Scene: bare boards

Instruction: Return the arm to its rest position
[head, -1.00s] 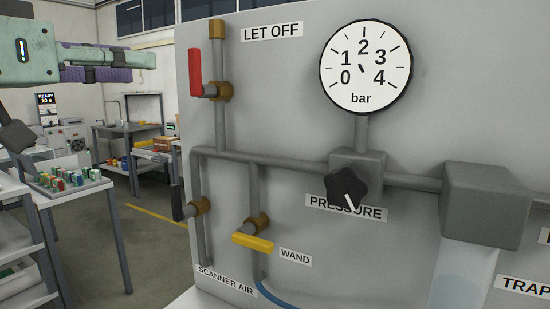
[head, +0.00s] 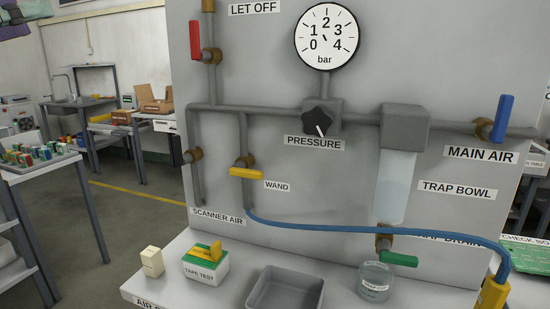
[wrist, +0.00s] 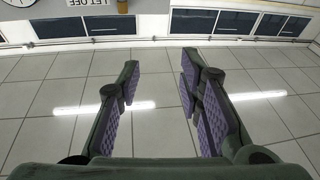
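My gripper (wrist: 158,76) shows in the wrist view with its two purple-padded fingers spread wide apart and nothing between them. Behind the fingers the wrist view shows ceiling tiles and light strips, upside down. In the head view only a small part of my arm's end, green and purple, shows in the top left corner; the rest is cut off. The gripper is clear of the air panel (head: 290,190) there.
The panel carries a gauge (head: 327,37), a red lever (head: 195,41), a yellow wand valve (head: 246,172) and a blue lever (head: 503,118). Below stand a tape test box (head: 206,268), a grey tray (head: 285,290) and a jar (head: 375,283). A rack of small parts (head: 38,158) is left.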

